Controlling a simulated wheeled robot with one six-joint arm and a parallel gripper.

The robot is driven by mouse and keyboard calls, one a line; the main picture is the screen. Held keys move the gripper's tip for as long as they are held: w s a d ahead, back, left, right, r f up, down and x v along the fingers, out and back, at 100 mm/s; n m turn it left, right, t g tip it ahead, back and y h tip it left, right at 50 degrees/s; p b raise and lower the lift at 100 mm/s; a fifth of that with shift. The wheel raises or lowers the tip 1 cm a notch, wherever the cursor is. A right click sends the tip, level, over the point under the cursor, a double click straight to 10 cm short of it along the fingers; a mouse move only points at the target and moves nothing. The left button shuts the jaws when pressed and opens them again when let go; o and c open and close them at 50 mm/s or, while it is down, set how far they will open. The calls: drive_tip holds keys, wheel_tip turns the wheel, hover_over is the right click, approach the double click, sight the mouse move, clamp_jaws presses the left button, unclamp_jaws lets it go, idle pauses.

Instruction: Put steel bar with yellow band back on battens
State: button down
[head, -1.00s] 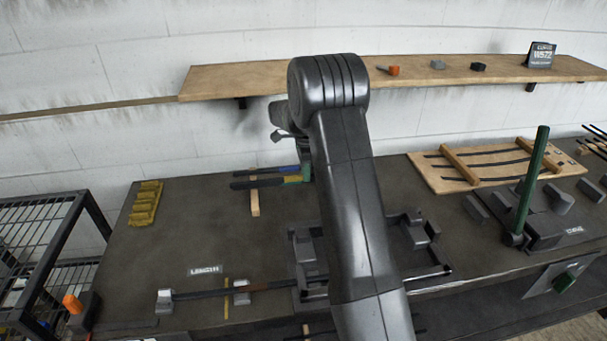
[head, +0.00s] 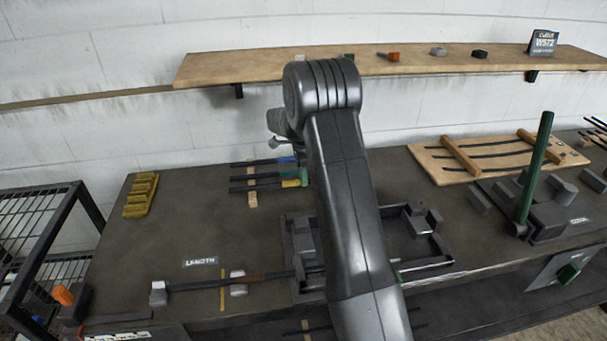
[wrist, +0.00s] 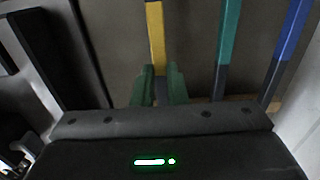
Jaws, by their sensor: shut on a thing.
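The steel bar with the yellow band (head: 290,183) is the nearest of three parallel dark bars on the left part of the bench. It crosses the pale wooden batten (head: 252,198); whether it touches the wood I cannot tell. In the wrist view my gripper (wrist: 160,84) has its green fingers shut on either side of the yellow-banded bar (wrist: 156,35). The green-banded bar (wrist: 228,45) and the blue-banded bar (wrist: 288,45) lie beside it, to the right and apart. In the head view my arm hides the bars' right ends and most of the gripper.
A yellow notched block (head: 141,196) stands at the bench's left. A length gauge with a bar across its supports (head: 238,284) lies in front, beside a dark fixture frame (head: 436,262). A green post (head: 534,170) rises at right. A wooden shelf (head: 220,68) runs behind.

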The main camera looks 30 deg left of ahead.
drive_tip(key=shift+f, duration=0.45)
drive_tip(key=shift+f+b, duration=0.25)
drive_tip(key=shift+b, duration=0.05)
idle(0.7)
drive_tip(key=c, duration=1.4)
unclamp_jaws()
drive_tip(key=shift+f, duration=0.1)
drive_tip(key=shift+o, duration=0.2)
wheel_tip(320, 180, up, 8)
drive_tip(key=shift+f+b, duration=0.15)
drive_tip(key=shift+b, duration=0.45)
drive_tip(key=shift+f, duration=0.15)
wheel_tip(320, 180, down, 7)
drive_tip(key=shift+f+p, duration=0.2)
drive_tip(key=shift+p, duration=0.45)
drive_tip(key=shift+r, duration=0.35)
drive_tip(key=shift+r, duration=0.1)
